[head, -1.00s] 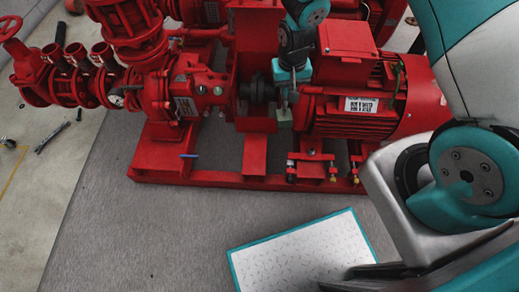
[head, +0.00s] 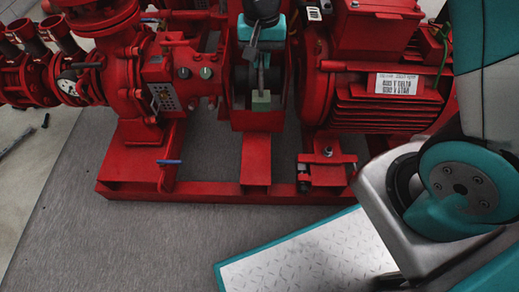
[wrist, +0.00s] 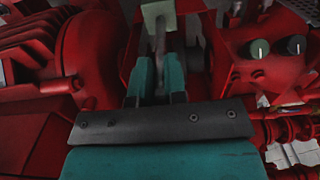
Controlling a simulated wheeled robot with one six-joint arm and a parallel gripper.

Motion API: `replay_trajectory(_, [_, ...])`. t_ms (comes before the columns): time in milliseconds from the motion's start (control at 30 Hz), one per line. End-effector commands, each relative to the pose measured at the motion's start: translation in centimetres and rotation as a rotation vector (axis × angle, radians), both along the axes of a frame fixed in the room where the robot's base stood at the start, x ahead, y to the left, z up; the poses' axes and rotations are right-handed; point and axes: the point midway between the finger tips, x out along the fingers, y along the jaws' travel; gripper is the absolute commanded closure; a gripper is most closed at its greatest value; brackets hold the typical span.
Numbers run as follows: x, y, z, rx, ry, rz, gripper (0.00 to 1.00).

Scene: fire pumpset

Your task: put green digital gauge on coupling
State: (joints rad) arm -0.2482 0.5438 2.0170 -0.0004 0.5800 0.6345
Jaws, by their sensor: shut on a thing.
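The green digital gauge (head: 261,101) shows as a small pale green block below my gripper (head: 260,72), at the end of a thin grey part between the fingers. In the wrist view, my gripper (wrist: 158,75) has its two teal fingers closed around this grey part, and the pale green gauge (wrist: 158,14) is at the top centre. The coupling (head: 240,82) is the dark part between the red pump and the motor. My gripper and the gauge are in front of it and hide much of it. I cannot tell whether the gauge touches the coupling.
The red pump (head: 125,75) with a round dial stands left of the gap, and the finned red motor (head: 380,95) stands right. The red base frame (head: 225,193) runs below. A white, teal-edged plate (head: 310,258) is in front. Two knobs (head: 195,73) are near the gauge.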

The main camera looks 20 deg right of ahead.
Motion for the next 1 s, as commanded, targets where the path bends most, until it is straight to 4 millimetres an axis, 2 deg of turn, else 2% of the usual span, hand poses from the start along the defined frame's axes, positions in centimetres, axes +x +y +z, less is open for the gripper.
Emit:
replay_trajectory(167, [-0.1,-0.3,-2.4,-0.001,0.001,-0.009,1.0])
replay_trajectory(500, [-0.1,-0.3,-11.4,-0.001,0.003,-0.008,1.0])
replay_trajectory(600, [-0.1,-0.2,-13.5,-0.001,0.001,-0.007,1.0])
replay_trajectory(700, [0.0,-0.2,-15.0,0.0,0.0,-0.006,1.0])
replay_trajectory(1000, [0.0,-0.1,-17.1,0.0,-0.001,-0.005,1.0])
